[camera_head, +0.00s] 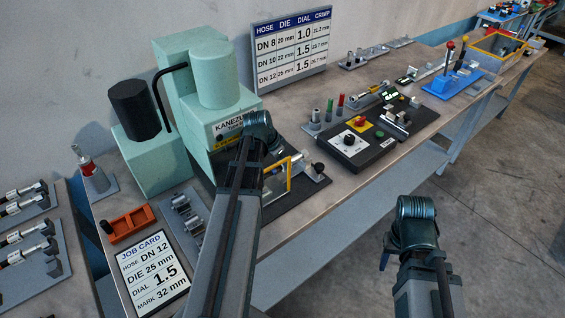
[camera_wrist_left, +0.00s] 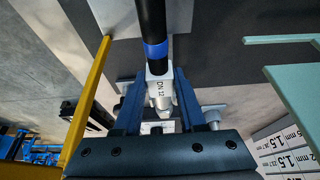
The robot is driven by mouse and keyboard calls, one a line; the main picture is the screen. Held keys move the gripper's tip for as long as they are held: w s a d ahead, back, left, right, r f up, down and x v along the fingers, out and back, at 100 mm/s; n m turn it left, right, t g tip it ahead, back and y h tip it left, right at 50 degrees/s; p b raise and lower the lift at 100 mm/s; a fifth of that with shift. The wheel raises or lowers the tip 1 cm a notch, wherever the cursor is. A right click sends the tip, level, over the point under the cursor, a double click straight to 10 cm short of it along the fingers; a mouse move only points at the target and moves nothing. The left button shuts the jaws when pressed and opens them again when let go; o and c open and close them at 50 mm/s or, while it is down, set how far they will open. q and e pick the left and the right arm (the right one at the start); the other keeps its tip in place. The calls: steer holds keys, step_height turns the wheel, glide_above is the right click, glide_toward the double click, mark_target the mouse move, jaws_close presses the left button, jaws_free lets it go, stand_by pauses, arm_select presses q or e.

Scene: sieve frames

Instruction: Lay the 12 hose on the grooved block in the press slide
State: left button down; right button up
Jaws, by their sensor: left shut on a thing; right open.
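The DN 12 hose (camera_wrist_left: 152,18) shows in the left wrist view as a black hose with a blue band and a white, labelled end. My left gripper (camera_wrist_left: 158,92) is shut on that labelled end. In the head view my left wrist (camera_head: 262,128) is in front of the green press (camera_head: 203,92), beside its yellow guard frame (camera_head: 275,190). It hides its own jaws and much of the press slide there. I cannot make out the grooved block clearly, nor whether the hose touches it. My right gripper (camera_head: 388,252) is open, off the table's front edge, its jaws mostly hidden.
A job card (camera_head: 155,272), an orange tray (camera_head: 130,223) and a grey die rack (camera_head: 183,212) lie left of my left arm. A control box (camera_head: 355,148) stands right of the press. Several hoses lie on a rack (camera_head: 60,240) at far left. The floor at right is clear.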

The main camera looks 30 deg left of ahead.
arm_select(q)
steer(key=shift+f+b, duration=0.55)
steer(key=shift+c, duration=2)
jaws_free()
steer(key=shift+r, duration=0.2)
steer(key=p+v, duration=1.2)
steer(key=v, duration=0.1)
steer(key=shift+s+r+p, duration=0.15)
steer(key=shift+s+p, duration=0.05)
steer(key=shift+p, duration=0.2)
steer(key=shift+a, duration=0.1)
